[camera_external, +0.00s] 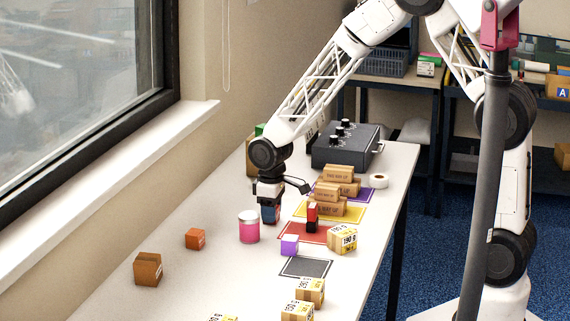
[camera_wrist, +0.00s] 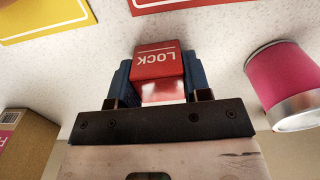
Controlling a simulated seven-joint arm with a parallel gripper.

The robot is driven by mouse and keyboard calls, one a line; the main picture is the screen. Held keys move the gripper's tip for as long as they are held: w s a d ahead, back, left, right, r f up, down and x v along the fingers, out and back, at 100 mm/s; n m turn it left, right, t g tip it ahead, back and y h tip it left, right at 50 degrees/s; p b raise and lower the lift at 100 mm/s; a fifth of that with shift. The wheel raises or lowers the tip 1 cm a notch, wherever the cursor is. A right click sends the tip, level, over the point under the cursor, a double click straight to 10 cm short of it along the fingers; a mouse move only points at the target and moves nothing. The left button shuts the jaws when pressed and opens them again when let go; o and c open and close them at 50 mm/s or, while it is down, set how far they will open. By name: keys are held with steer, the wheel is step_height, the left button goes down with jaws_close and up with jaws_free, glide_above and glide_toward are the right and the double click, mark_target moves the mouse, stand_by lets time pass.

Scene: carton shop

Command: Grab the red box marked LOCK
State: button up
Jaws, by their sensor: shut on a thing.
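The red box marked LOCK (camera_wrist: 158,64) sits between the blue fingers of my gripper (camera_wrist: 158,82) in the wrist view, with its lettering upside down. My gripper is shut on it. In the external view my gripper (camera_external: 270,203) points down over the white table, just behind and right of the pink jar. Only a little red of the box shows there between the fingers. I cannot tell whether the box touches the table.
The pink jar (camera_external: 249,229) stands close by. Coloured mats lie to the right, including a red mat (camera_external: 292,231) and a yellow mat (camera_external: 352,215) with cartons. A purple box (camera_external: 290,245) and an orange box (camera_external: 195,239) stand nearer. A grey device (camera_external: 345,150) is behind.

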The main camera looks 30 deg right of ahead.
steer(key=shift+r, duration=5)
